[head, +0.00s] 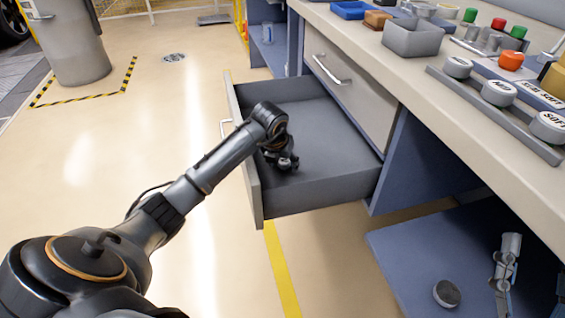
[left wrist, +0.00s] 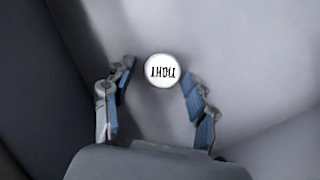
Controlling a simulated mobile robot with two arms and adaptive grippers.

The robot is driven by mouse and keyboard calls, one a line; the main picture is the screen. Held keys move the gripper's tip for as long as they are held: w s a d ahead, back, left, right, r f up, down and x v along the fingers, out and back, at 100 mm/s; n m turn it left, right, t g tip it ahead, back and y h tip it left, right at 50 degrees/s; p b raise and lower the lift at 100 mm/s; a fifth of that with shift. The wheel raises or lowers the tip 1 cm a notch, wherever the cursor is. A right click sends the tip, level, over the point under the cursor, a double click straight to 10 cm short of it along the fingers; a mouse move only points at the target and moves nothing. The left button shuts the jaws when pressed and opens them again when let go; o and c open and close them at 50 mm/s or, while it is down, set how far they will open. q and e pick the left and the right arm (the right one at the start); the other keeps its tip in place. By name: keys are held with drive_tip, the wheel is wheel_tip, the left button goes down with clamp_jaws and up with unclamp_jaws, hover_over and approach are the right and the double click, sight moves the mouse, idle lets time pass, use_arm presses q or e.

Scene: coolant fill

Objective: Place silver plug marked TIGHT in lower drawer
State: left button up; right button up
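The silver round plug (left wrist: 163,71) lies on the grey floor of the open lower drawer (head: 335,185). Its lettering shows upside down in the left wrist view and appears to read TIGHT. My left gripper (head: 285,162) is low inside the drawer. In the left wrist view its fingers (left wrist: 156,72) are apart on either side of the plug. The left finger is clear of it; the right fingertip is close to its edge. In the head view the gripper hides the plug. Part of my right gripper (head: 506,265) seems to show at the lower right; its opening is unclear.
A closed drawer (head: 350,95) is above the open one. A round grey piece (head: 447,293) lies on the blue lower shelf (head: 415,262). The bench top holds a grey bin (head: 412,40) and a rack with plugs, one marked SOFT (head: 548,126). The drawer has free room around my gripper.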

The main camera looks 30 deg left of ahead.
use_arm(q)
drive_tip(key=shift+r, duration=0.1)
drive_tip(key=p+v, duration=0.2)
drive_tip(key=v, duration=0.3)
drive_tip(key=shift+r, duration=0.35)
wheel_tip(320, 180, up, 5)
drive_tip(key=p, duration=0.2)
hover_over(280, 175)
drive_tip(key=s, duration=0.2)
drive_tip(key=shift+s+d+r, duration=0.35)
drive_tip(key=shift+d+r, duration=0.05)
use_arm(e)
wheel_tip(280, 175, down, 15)
drive_tip(key=w+d+g+h, duration=0.1)
drive_tip(key=w+g+h, duration=0.1)
drive_tip(key=g, duration=0.7)
drive_tip(key=shift+d+r+h, duration=0.2)
drive_tip(key=shift+d+h, duration=0.15)
drive_tip(key=shift+h, duration=0.25)
